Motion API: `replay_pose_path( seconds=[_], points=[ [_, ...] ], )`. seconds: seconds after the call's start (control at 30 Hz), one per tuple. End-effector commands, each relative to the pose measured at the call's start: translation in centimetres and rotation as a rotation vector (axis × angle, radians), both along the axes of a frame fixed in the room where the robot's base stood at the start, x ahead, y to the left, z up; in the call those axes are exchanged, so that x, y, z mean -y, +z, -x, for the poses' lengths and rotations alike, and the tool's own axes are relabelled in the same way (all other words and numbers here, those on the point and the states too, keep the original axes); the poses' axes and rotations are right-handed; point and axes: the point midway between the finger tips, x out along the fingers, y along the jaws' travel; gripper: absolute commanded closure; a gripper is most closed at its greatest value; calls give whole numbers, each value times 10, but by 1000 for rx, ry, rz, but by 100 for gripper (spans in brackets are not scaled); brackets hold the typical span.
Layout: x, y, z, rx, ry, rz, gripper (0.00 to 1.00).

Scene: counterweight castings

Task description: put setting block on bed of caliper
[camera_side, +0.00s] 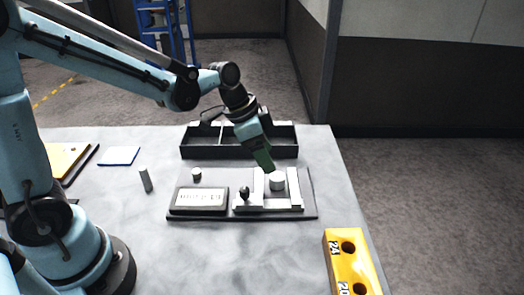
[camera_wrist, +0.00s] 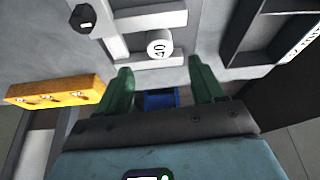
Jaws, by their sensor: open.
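The caliper (camera_side: 268,207) lies on a dark base plate (camera_side: 240,216), its pale bed between two upright jaws. A white cylinder, apparently the setting block (camera_side: 277,182), stands upright on the bed between the jaws. In the wrist view this setting block (camera_wrist: 159,44) shows the number 40 on its top, and the pale caliper (camera_wrist: 150,18) lies around it. My gripper (camera_side: 266,168) is tilted down beside the cylinder, its green fingers close to it. In the wrist view my gripper (camera_wrist: 164,78) is open and empty, with the cylinder beyond the fingertips, apparently not touching.
A yellow block with numbered holes (camera_side: 346,262) stands at the right front. A black divided tray (camera_side: 186,153) is behind the plate. A taller grey cylinder (camera_side: 146,179) stands left.

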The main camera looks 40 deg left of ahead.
Motion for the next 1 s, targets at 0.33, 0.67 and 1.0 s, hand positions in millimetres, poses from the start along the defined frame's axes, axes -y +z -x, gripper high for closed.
replay_pose_path(
  seconds=[0.33,0.67,1.0],
  points=[
    [-11,41,13,0,1,0,32],
    [-19,55,34,20,114,-6,32],
    [-42,58,92,145,527,28,32]
  ],
)
